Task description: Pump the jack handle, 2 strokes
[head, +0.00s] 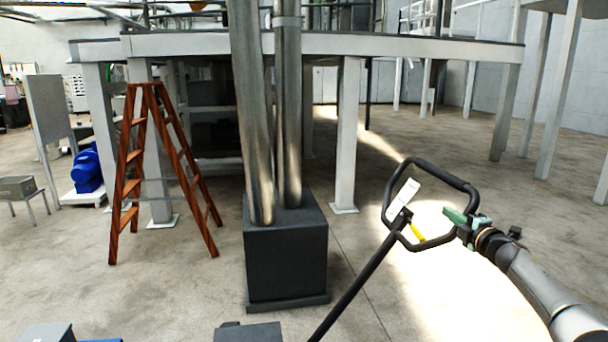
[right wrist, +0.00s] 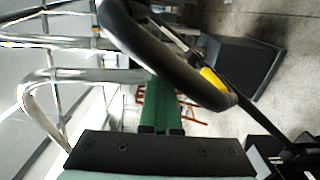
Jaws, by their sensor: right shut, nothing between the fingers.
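The jack handle (head: 388,192) is a black loop on a slanting black shaft (head: 352,284), with a white tag and a small yellow lever inside the loop. It stands right of centre in the head view. My right gripper (head: 458,219) is at the right side of the loop, with its green fingers shut and nothing between them. In the right wrist view the loop (right wrist: 172,62) crosses in front of the shut green fingers (right wrist: 157,104). I cannot tell whether they touch it. The foot of the jack is below the head view. My left gripper is not in view.
A dark pedestal (head: 286,257) with two metal pipes stands left of the handle. A brown stepladder (head: 132,184) and a blue motor (head: 87,169) are farther left. A raised platform (head: 330,45) on white legs spans the back. The floor right of the handle is clear.

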